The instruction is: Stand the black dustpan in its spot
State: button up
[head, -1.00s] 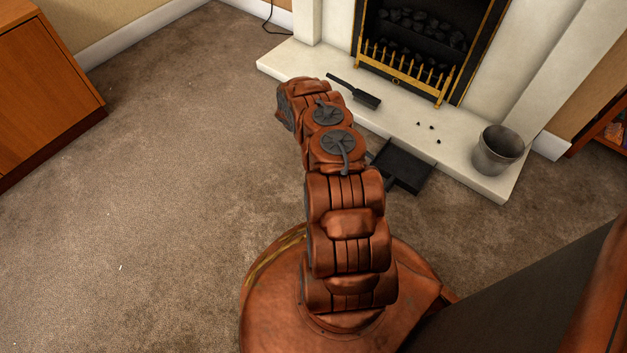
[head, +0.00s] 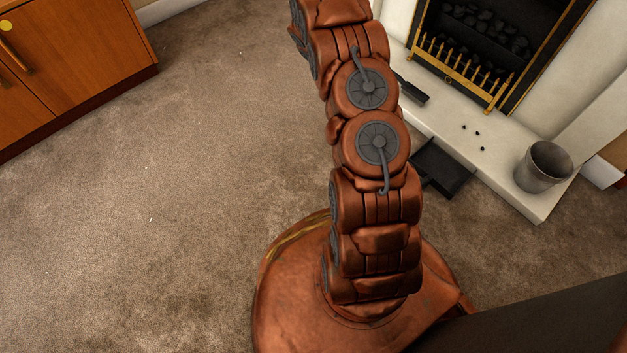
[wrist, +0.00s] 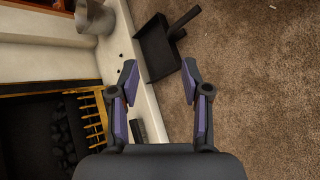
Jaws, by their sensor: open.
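The black dustpan (head: 444,168) lies on the carpet against the front edge of the pale hearth, partly hidden behind my arm in the head view. In the wrist view the dustpan (wrist: 157,52) shows whole, its pan by the hearth edge and its handle pointing away over the carpet. My gripper (wrist: 158,76) is open and empty in the wrist view, its fingers spread wide. The dustpan appears beyond the fingertips, apart from them. My gripper is out of sight in the head view. No marked spot for the dustpan can be made out.
A black brush (head: 413,91) lies on the hearth (head: 500,172), partly behind my arm. A grey metal bucket (head: 543,167) stands at the hearth's right end, with small coals (head: 478,132) nearby. A wooden cabinet (head: 75,65) stands at left. The carpet between is clear.

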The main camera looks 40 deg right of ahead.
jog(key=s+a+r+n+t+y, duration=0.2)
jog(key=s+a+r+t, duration=0.15)
jog(key=a+r, duration=1.35)
jog(key=s+a+r+n+t+y, duration=0.1)
jog(key=s+a+r, duration=0.1)
jog(key=s+a, duration=0.5)
jog(key=s+a+r+n+t+y, duration=0.1)
jog(key=s+a+r+n+t, duration=0.1)
jog(key=s+a, duration=0.5)
jog(key=a+r, duration=0.1)
jog(key=a, duration=0.3)
jog(key=shift+a+r+n+y, duration=0.2)
jog(key=shift+a+n+y, duration=0.1)
jog(key=shift+y, duration=0.1)
notch_tip(320, 180, up, 46)
jog(key=s+p, duration=0.1)
jog(key=p, duration=4.3)
jog(key=shift+s+r+t, duration=0.25)
jog(key=shift+s+t, duration=0.1)
jog(key=shift+t, duration=0.1)
jog(key=shift+d, duration=0.1)
